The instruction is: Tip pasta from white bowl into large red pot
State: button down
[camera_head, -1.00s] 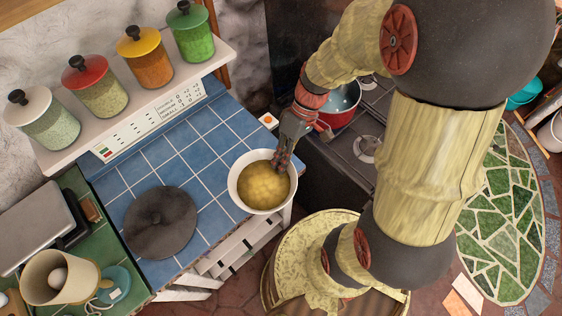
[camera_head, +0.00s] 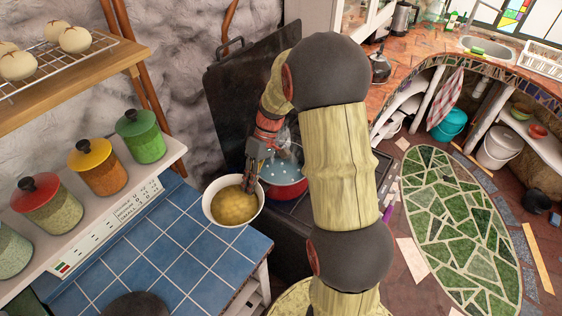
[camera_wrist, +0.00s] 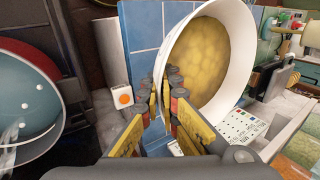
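The white bowl (camera_head: 209,212) holds a lumpy yellow mass of pasta (camera_head: 234,206). It looks roughly upright at the far right corner of the blue tiled counter. My gripper (camera_head: 249,186) is shut on the bowl's right rim. In the wrist view the fingers (camera_wrist: 164,104) pinch the rim of the bowl (camera_wrist: 246,50), and the pasta (camera_wrist: 205,62) stays inside. The large red pot (camera_head: 290,190) stands just right of the bowl on the dark stove, partly hidden by my arm.
The blue tiled counter (camera_head: 165,245) has free room left of the bowl. A shelf with several lidded spice jars (camera_head: 96,168) runs along the wall. The stove's raised dark lid (camera_head: 232,95) stands behind the pot. A dark round plate (camera_head: 135,306) lies on the counter.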

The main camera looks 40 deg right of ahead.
jog(key=w+d+f+m+p, duration=0.1)
jog(key=w+d, duration=0.3)
jog(key=d, duration=0.3)
jog(key=w+d+t+p, duration=0.1)
jog(key=w+d+p, duration=0.1)
jog(key=w+d, duration=0.35)
jog(key=w+d+f+m+p, duration=0.1)
jog(key=w+d, duration=0.1)
jog(key=d, duration=0.7)
jog(key=s+d+f+m+p, duration=0.1)
jog(key=d+f+p, duration=0.1)
jog(key=d, duration=0.8)
jog(key=s+d+f+m+t+p, duration=0.1)
jog(key=d+f+p, duration=0.1)
jog(key=d, duration=0.8)
jog(key=shift+s+f+y, duration=0.15)
jog(key=shift+f+y, duration=0.15)
jog(key=shift+f, duration=0.6)
jog(key=shift+a, duration=0.1)
